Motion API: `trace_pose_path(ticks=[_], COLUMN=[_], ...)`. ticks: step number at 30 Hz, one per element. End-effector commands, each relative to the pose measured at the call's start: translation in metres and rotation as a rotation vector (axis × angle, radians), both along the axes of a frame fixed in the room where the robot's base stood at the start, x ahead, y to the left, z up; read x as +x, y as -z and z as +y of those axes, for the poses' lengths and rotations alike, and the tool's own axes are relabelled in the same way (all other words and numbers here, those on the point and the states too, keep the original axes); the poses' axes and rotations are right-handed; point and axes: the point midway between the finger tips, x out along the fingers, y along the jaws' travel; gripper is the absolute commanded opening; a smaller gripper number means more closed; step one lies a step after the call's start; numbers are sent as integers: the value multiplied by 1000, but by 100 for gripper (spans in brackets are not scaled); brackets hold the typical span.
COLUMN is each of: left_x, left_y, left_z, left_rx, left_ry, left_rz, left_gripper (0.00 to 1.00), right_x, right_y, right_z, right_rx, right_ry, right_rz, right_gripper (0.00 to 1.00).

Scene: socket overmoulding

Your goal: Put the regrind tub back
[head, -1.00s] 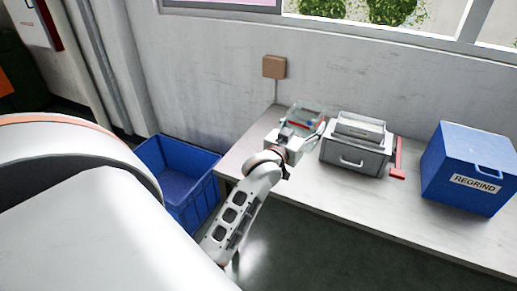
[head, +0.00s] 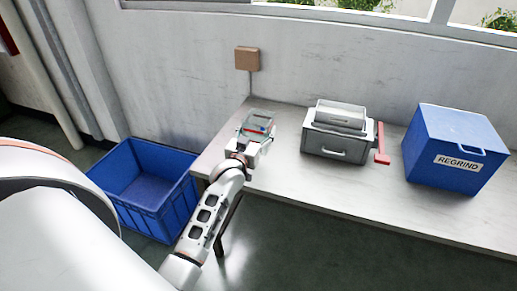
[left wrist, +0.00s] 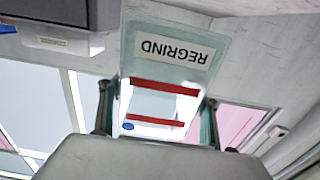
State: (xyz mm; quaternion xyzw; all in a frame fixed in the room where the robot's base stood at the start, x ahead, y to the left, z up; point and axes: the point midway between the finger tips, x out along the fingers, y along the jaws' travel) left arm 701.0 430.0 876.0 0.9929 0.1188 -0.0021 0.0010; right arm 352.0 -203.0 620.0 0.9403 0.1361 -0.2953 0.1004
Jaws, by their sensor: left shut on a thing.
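The regrind tub (head: 259,122) is a small clear container with red strips and a bit of blue showing in it. My left gripper (head: 247,143) is shut on it, over the left end of the bench. In the left wrist view the tub (left wrist: 190,25) has a white REGRIND label, upside down in the picture, and stands between the two fingers of my gripper (left wrist: 157,115). I cannot tell whether the tub touches the bench. The grey machine (head: 324,146) with a red lever stands to its right, apart from it. My right gripper is not in view.
A blue box labelled REGRIND (head: 432,125) stands on the right of the bench (head: 300,193). An open blue crate (head: 180,218) stands on the floor left of the bench. Bare bench top lies between the tub and the grey machine.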

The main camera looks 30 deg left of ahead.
Motion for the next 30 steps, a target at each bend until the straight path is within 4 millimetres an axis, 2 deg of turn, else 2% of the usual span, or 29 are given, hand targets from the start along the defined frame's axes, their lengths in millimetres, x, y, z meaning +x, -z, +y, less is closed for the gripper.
trace_pose_path(ticks=[1,3,9,16,30], left_x=[0,0,0,0,0], left_y=[14,23,35,69,76], left_z=[0,0,0,0,0], left_rx=[-1,-1,0,-1,0], left_ry=[0,0,0,0,0], left_rz=[3,1,-1,1,-2], left_gripper=[30,30,30,30,30], right_x=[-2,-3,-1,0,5], right_y=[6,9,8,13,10], right_z=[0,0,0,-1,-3], right_rx=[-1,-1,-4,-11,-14], right_ry=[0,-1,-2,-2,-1], right_rz=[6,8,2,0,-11], right_gripper=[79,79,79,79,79])
